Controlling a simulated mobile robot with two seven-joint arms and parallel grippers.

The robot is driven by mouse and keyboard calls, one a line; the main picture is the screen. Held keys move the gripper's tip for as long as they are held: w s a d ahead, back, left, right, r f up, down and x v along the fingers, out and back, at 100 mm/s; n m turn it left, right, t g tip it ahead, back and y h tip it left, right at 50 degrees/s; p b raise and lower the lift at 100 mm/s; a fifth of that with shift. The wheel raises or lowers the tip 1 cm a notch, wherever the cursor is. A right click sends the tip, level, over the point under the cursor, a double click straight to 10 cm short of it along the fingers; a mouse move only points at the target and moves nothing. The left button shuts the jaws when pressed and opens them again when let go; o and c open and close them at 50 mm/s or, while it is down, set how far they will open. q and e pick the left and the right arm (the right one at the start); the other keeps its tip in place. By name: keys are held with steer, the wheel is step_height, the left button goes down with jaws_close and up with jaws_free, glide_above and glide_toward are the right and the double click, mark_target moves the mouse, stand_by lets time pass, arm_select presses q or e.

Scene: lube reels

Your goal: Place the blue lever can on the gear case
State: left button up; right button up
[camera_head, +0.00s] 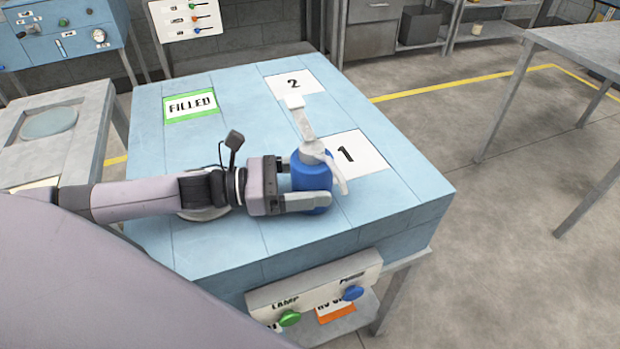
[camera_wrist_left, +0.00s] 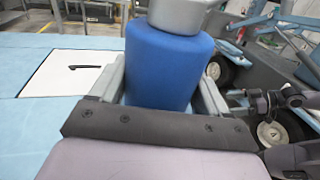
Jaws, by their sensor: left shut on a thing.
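The blue lever can (camera_head: 308,178) has a blue body and a pale grey spout and lever on top. It stands upright at the light blue table, beside the white card marked 1. My left gripper (camera_head: 306,192) is shut on the can's body from the left. In the left wrist view the can (camera_wrist_left: 163,68) sits between the two fingers (camera_wrist_left: 160,88). I cannot tell whether its base touches the tabletop. I cannot identify the gear case for certain in these views.
The light blue table (camera_head: 240,245) carries a card marked 1 (camera_head: 362,155), a card marked 2 (camera_head: 296,82) and a green-edged FILLED card (camera_head: 190,106). A panel with green and blue knobs (camera_head: 318,285) is at its front. A grey table (camera_head: 590,50) stands right, with open floor between.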

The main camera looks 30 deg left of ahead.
arm_select(q)
steer(key=shift+f, duration=0.15)
steer(key=o, duration=1.4)
steer(key=shift+r, duration=0.3)
steer(key=shift+s+a+f, duration=0.15)
steer(key=shift+a, duration=0.1)
steer(key=v, duration=0.3)
steer(key=shift+s+a+b, duration=0.2)
steer(key=shift+a+b, duration=0.05)
steer(key=shift+b, duration=0.1)
steer(key=shift+v, duration=1.6)
